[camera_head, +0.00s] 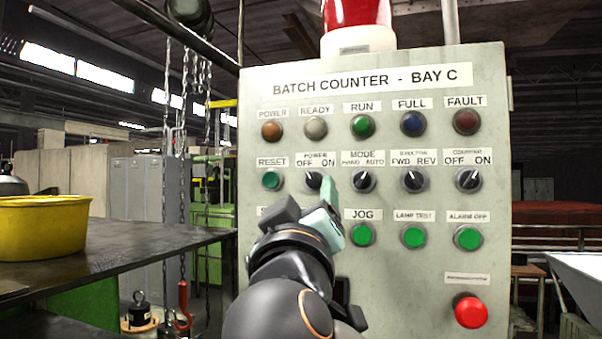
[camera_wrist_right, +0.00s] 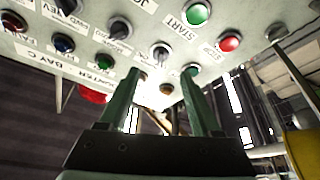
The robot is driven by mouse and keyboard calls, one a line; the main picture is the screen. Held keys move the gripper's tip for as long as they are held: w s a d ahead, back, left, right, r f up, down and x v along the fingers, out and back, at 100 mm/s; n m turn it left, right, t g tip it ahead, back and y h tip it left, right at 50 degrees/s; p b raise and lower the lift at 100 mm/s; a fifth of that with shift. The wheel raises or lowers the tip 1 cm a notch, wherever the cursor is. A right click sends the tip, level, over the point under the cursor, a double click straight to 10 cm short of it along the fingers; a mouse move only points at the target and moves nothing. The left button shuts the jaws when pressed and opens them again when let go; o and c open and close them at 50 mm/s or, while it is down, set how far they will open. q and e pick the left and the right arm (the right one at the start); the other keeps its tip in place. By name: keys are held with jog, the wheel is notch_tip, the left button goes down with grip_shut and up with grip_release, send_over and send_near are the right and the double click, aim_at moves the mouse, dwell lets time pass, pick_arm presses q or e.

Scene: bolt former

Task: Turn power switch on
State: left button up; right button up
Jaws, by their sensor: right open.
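The power switch (camera_head: 313,180) is a black rotary knob under the "POWER OFF ON" label on a pale grey control panel (camera_head: 420,285). Its white mark seems to lean up-left, toward OFF, though my gripper partly covers its right side. My right gripper (camera_head: 328,189) is in front of the panel, its green fingers at the knob's lower right. In the right wrist view, the gripper (camera_wrist_right: 160,76) is open with nothing between its fingers, and the switch (camera_wrist_right: 162,53) shows just beyond the tips. I cannot tell whether they touch. My left gripper is not in view.
The green reset button (camera_head: 271,180) is left of the switch and the mode knob (camera_head: 364,180) right of it. A red button (camera_head: 470,311) is at the lower right. A yellow bowl (camera_head: 42,226) stands on a dark table (camera_head: 150,245) at left.

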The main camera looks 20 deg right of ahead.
aim_at(311, 180)
jog(key=p+x, duration=0.2)
jog(key=x, duration=0.4)
jog(key=shift+w+d+r, duration=0.1)
jog(key=shift+w, duration=0.15)
grip_shut()
dwell(0.3)
